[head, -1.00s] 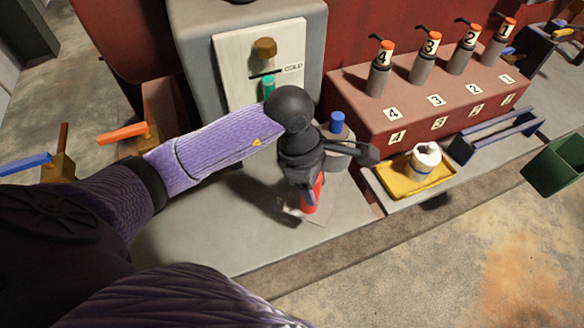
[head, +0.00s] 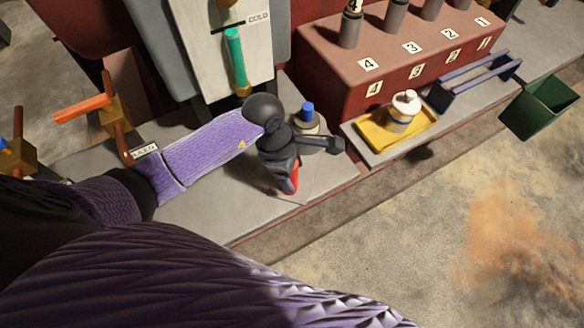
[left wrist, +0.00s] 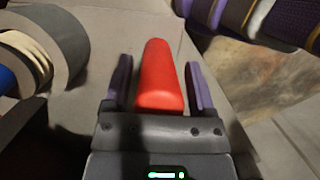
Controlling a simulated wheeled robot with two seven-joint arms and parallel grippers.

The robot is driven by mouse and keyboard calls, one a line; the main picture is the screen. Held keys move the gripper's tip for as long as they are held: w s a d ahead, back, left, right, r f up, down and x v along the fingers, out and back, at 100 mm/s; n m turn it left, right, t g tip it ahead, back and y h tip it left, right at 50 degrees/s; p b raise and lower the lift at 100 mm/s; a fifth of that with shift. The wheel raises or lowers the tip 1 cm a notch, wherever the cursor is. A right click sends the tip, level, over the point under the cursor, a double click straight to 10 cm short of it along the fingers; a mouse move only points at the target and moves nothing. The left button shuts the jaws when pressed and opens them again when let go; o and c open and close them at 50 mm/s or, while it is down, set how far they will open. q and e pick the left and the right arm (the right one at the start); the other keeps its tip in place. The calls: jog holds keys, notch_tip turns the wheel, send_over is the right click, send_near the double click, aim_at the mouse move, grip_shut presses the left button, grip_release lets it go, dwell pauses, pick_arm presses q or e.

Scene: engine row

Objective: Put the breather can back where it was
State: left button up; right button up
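A red rounded block-like piece (head: 290,180) is under my left gripper on the grey ledge. In the left wrist view the red piece (left wrist: 160,78) lies between the two purple fingers of my left gripper (left wrist: 160,90). A narrow gap shows on each side, so the gripper looks open around it. A grey round can with a blue top (head: 307,121) stands just behind the gripper. It also shows at the left of the wrist view (left wrist: 68,38). A white can (head: 404,110) stands in a yellow tray (head: 376,141). I cannot tell which is the breather can. My right gripper is out of view.
A red block with numbered labels (head: 330,70) stands behind the yellow tray. A blue-grey rail (head: 480,75) and a green bin (head: 541,106) are to the right. Orange-handled valve (head: 84,108) is at the left. The ledge's front edge drops to open floor (head: 400,240).

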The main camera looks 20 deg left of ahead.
pick_arm(q)
jog(key=shift+o, duration=0.5)
jog(key=shift+r, duration=0.15)
jog(key=p+v, duration=0.2)
jog(key=v, duration=1)
